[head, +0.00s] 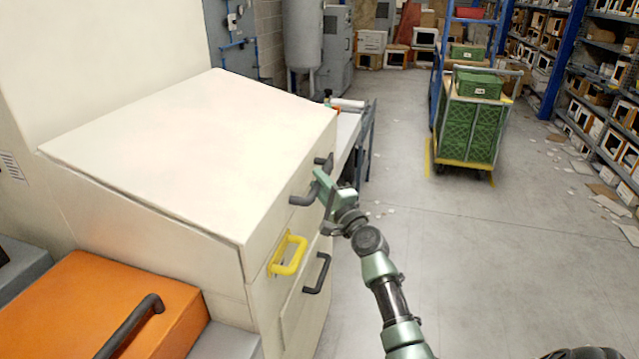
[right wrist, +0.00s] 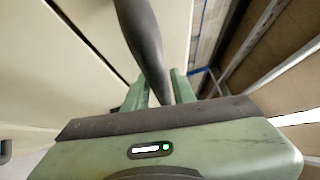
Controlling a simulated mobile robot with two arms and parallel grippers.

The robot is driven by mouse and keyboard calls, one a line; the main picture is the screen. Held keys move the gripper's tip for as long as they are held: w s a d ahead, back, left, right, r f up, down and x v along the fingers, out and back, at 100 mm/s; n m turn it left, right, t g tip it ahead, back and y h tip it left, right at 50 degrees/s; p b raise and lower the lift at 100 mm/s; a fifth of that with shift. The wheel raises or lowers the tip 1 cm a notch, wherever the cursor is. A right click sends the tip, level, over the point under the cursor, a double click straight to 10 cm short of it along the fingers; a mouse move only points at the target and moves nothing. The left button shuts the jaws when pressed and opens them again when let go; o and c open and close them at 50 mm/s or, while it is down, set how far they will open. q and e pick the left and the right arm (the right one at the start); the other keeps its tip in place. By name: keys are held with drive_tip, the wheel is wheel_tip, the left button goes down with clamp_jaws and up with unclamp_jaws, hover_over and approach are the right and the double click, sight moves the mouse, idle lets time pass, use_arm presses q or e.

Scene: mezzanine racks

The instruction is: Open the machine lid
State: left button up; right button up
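The machine is a large cream-white cabinet with a broad sloped lid (head: 190,135), which lies down on the body. A dark bar handle (head: 303,198) sticks out of its front face near the lid's front edge; part of it is hidden by my right gripper. My right gripper (head: 321,186), pale green, is at this handle. In the right wrist view the dark bar (right wrist: 146,45) runs between the two fingers (right wrist: 160,88), which sit close on both sides, shut on it. My left gripper is not in view.
Below are a yellow handle (head: 287,255) and a black drawer handle (head: 317,273). An orange box (head: 100,300) with a dark handle stands at the lower left. A cart with green crates (head: 470,130) stands behind. Shelves line the right; the grey floor between is mostly clear.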

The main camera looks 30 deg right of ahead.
clamp_jaws()
drive_tip(key=shift+f, duration=0.1)
idle(1.1)
